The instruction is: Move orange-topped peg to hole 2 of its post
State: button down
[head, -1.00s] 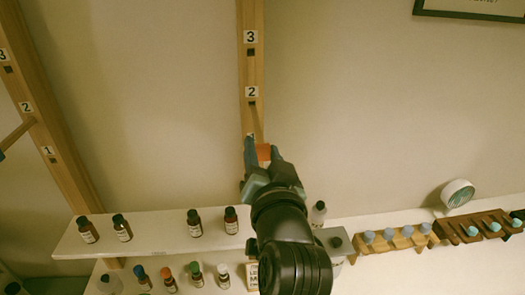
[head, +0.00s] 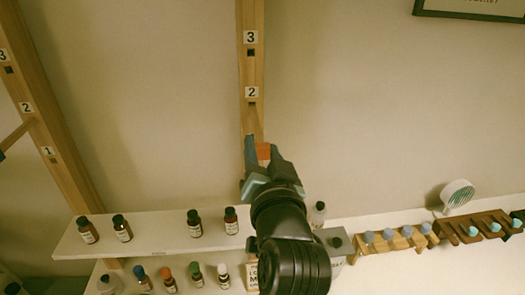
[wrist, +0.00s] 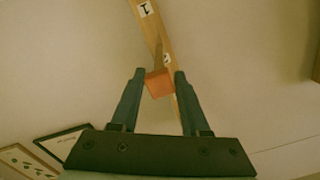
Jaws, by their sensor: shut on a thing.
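The orange-topped peg (head: 263,151) is between the fingers of my gripper (head: 262,153), which is shut on its orange top. In the wrist view the orange top (wrist: 159,83) sits between the two fingertips of my gripper (wrist: 160,76), with the wooden shaft pointing away toward the post. The middle wooden post (head: 251,72) stands behind it, with labels 2 and 3 above dark square holes. Hole 2 (head: 252,103) is just above the gripper. The shaft's tip is near hole 2; I cannot tell whether it is inside. Hole 1 is hidden behind my gripper.
A second post (head: 38,118) on the left has a peg (head: 17,133) sticking out near hole 2. Below, a white shelf (head: 160,238) holds several small bottles. Wooden racks (head: 407,239) with blue-topped items and a small fan (head: 457,195) are at right. The wall beside the post is clear.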

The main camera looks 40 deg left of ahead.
aim_at(260, 135)
jog(key=shift+x, duration=2.9)
jog(key=shift+r, duration=0.2)
jog(key=shift+c, duration=2)
grip_release()
jog(key=shift+w+f, duration=0.1)
jog(key=shift+w, duration=0.05)
jog(key=shift+s+d+f+b, duration=0.1)
jog(key=shift+s+d+b, duration=0.3)
jog(key=shift+d, duration=0.15)
jog(key=b+v, duration=0.4)
jog(key=v, duration=0.7)
jog(key=shift+s+d, duration=0.25)
jog(key=shift+s, duration=0.05)
